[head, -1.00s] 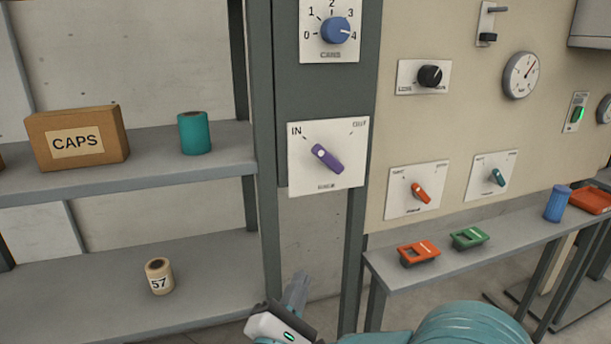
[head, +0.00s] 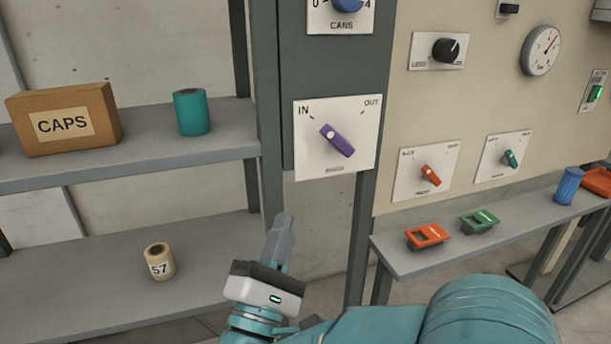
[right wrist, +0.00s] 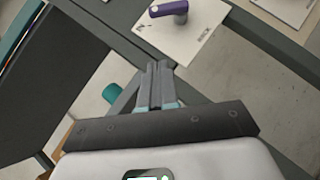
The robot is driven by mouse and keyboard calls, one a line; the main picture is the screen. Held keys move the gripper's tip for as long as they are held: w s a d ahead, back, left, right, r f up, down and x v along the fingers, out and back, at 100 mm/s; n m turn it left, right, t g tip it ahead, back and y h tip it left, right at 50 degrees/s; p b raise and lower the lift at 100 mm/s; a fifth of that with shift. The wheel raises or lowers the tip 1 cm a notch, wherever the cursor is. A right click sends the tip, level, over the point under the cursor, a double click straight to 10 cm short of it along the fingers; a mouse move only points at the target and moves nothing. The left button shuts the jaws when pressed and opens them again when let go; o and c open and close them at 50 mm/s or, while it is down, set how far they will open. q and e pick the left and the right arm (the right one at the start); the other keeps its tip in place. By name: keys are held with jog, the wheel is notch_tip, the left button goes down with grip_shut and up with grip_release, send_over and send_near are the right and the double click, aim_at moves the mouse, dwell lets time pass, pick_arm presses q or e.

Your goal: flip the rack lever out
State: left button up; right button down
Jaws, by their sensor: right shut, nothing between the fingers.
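The purple lever (head: 337,141) sits on a white plate (head: 360,165) marked IN at upper left and OUT at upper right, on a dark post. It slants from upper left to lower right, its pale-dotted end toward IN. The small label under it is too blurred to read surely. My right gripper (head: 284,222) is shut and empty, below and left of the plate, fingers pointing up, apart from it. In the right wrist view the shut fingers (right wrist: 157,68) point toward the plate (right wrist: 190,38), with the purple lever (right wrist: 168,9) at the top edge. My left gripper is not in view.
The CANS dial (head: 346,4) is above the lever plate. Orange (head: 431,175) and teal (head: 510,158) levers are on the wall to the right, above a narrow shelf (head: 400,262).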

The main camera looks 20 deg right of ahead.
aim_at(338, 141)
jog(key=p+x, duration=0.1)
jog(key=x, duration=0.3)
jog(key=s+d+r+p+x, duration=0.1)
jog(key=p+x, duration=0.1)
jog(key=x, duration=0.2)
jog(key=s+p+x, duration=0.1)
jog(key=p+x, duration=0.1)
jog(key=x, duration=0.2)
jog(key=shift+w+d+r, duration=0.25)
jog(key=shift+d+r, duration=0.05)
jog(key=shift+d, duration=0.15)
jog(key=shift+s, duration=0.1)
